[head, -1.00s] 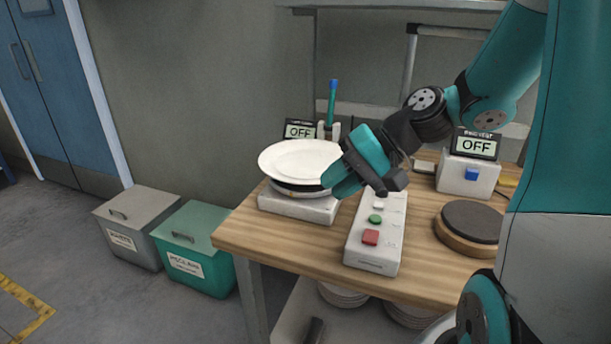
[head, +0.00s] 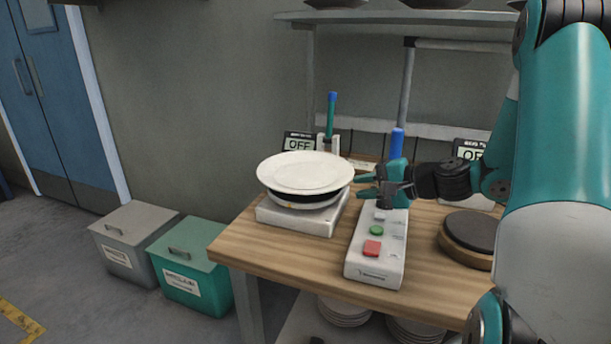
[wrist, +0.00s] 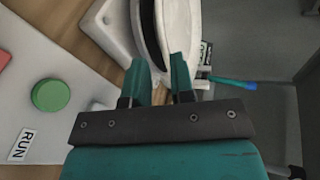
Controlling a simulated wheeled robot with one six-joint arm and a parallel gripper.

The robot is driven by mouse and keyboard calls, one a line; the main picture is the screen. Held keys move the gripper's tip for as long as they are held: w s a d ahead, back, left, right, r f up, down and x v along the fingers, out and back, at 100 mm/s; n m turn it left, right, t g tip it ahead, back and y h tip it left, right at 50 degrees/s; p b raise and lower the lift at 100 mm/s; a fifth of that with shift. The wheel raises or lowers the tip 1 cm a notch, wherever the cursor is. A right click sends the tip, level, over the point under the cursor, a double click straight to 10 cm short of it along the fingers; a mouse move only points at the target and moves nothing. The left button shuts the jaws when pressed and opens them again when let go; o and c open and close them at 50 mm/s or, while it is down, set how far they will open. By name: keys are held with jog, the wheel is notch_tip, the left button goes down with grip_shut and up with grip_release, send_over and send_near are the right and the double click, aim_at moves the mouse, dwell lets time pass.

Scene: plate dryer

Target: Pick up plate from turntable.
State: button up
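A white plate (head: 305,171) lies flat on top of the turntable on the left part of the table, and its pale edge shows in the wrist view (wrist: 182,25). The turntable has a white block base (head: 292,217), with a dark band and a pale lower rim under the plate. My gripper (head: 362,185) is at the plate's right side, roughly at rim height. Its two teal fingers (wrist: 160,72) are apart with a gap between them, pointing at the stack's edge. Whether a fingertip touches the rim is hard to tell.
A white control box (head: 376,255) with red and green buttons stands just below my gripper. A display reading OFF (head: 300,143) and a blue-green upright tool (head: 331,115) stand behind the plate. A dark round pad (head: 472,232) lies right. Two bins stand on the floor left.

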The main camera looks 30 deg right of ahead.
aim_at(341, 187)
jog(key=shift+p+x, duration=0.55)
jog(key=shift+x, duration=3.05)
jog(key=shift+a+r, duration=0.1)
jog(key=shift+r, duration=0.15)
grip_shut()
